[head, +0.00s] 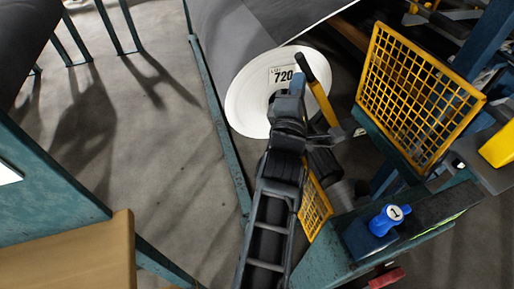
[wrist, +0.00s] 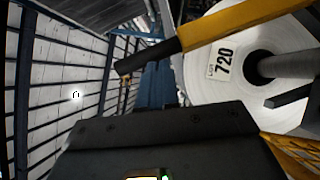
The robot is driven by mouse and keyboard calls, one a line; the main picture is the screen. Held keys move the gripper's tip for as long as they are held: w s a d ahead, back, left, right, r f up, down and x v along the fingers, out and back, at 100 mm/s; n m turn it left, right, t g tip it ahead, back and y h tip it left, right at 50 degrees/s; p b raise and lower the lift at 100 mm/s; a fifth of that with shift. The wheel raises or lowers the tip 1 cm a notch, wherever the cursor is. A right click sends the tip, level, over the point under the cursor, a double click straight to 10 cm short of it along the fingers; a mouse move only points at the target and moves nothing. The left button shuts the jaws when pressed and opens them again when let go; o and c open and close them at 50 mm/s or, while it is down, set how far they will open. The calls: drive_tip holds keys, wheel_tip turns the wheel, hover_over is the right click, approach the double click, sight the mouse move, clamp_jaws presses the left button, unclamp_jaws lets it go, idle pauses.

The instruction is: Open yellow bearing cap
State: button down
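The yellow bearing cap shows as a yellow lever (head: 322,103) with a black grip at its upper end, tilted in front of the roll's white end. In the wrist view the yellow lever (wrist: 235,22) crosses the top, its black grip pointing left. My gripper (head: 296,86) is just left of the lever in the head view, its tip overlapping the white roll end. In the wrist view its dark body fills the bottom. Whether it touches the lever, and whether its fingers are apart, I cannot tell.
The grey roll (head: 237,38) with label 720 lies behind my gripper. A yellow mesh guard (head: 415,95) stands to the right. A blue knob marked 1 (head: 385,220) sits on the frame at lower right. Bare floor (head: 130,130) is at left, with a wooden block (head: 70,255) nearer.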

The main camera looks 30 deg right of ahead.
drive_tip(key=s+d+r+m+p, duration=0.1)
drive_tip(key=d+r+p, duration=0.1)
drive_tip(key=d+p, duration=0.3)
drive_tip(key=s+d+r+m+g+p, duration=0.1)
drive_tip(key=d+r+p, duration=0.2)
drive_tip(key=d+p, duration=0.2)
drive_tip(key=shift+d+r+m+y, duration=0.25)
drive_tip(key=shift+d+m+y, duration=0.05)
drive_tip(key=shift+m+y, duration=0.1)
drive_tip(key=shift+f, duration=0.1)
